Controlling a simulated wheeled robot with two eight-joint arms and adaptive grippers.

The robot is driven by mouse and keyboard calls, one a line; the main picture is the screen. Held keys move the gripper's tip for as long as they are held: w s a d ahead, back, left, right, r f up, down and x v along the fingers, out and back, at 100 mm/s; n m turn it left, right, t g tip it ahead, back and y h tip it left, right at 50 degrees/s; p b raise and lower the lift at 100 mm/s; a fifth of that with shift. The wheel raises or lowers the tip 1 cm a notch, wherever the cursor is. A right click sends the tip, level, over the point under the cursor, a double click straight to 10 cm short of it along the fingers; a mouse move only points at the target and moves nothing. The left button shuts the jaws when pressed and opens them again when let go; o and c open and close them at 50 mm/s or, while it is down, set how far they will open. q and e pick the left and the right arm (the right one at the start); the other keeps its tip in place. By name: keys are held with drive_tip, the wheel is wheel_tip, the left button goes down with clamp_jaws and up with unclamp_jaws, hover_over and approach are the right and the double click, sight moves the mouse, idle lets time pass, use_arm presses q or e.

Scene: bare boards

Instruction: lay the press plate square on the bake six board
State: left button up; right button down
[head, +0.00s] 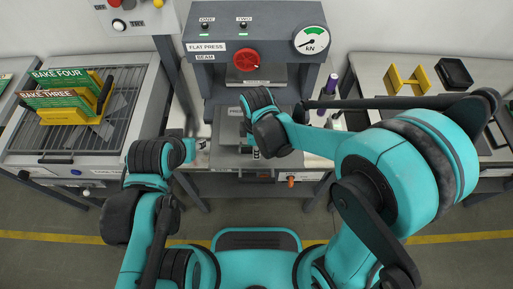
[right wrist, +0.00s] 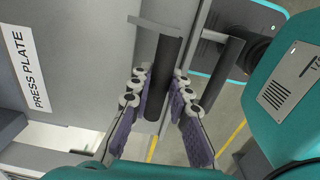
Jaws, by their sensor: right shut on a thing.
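The press plate (right wrist: 75,50) is a grey plate with a white label reading PRESS PLATE, filling the left of the right wrist view. Its dark bar handle (right wrist: 167,70) stands between the purple-padded fingers of my right gripper (right wrist: 163,112), which is shut on it. In the head view my right gripper (head: 254,148) is mostly hidden under its own wrist, in front of the flat press. My left gripper (head: 201,146) is left of it; its fingers are too small to read. I cannot make out a board labelled bake six in either view.
The flat press (head: 220,60) has a red knob and a gauge. A rack (head: 30,140) at left holds boards signed BAKE FOUR (head: 62,76) and BAKE THREE (head: 50,97). The right table (head: 370,65) bears a yellow stand (head: 406,79) and a black tray (head: 454,73).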

drive_tip(key=shift+f+b, duration=0.4)
drive_tip(key=shift+f, duration=0.25)
drive_tip(key=c, duration=1.3)
unclamp_jaws()
drive_tip(key=shift+c, duration=0.2)
drive_tip(key=shift+r, duration=0.1)
wheel_tip(320, 180, up, 12)
drive_tip(key=shift+s, duration=0.1)
wheel_tip(320, 180, up, 12)
drive_tip(key=shift+s, duration=0.1)
drive_tip(key=s+d+f+m+t, duration=0.2)
drive_tip(key=d+f+m, duration=0.3)
drive_tip(key=d+m, duration=0.4)
drive_tip(key=s+d+f+m+t, duration=0.2)
drive_tip(key=d+f+m+t, duration=0.3)
drive_tip(key=d+m, duration=0.3)
drive_tip(key=shift+s+d+f+m, duration=0.4)
drive_tip(key=shift+m, duration=0.1)
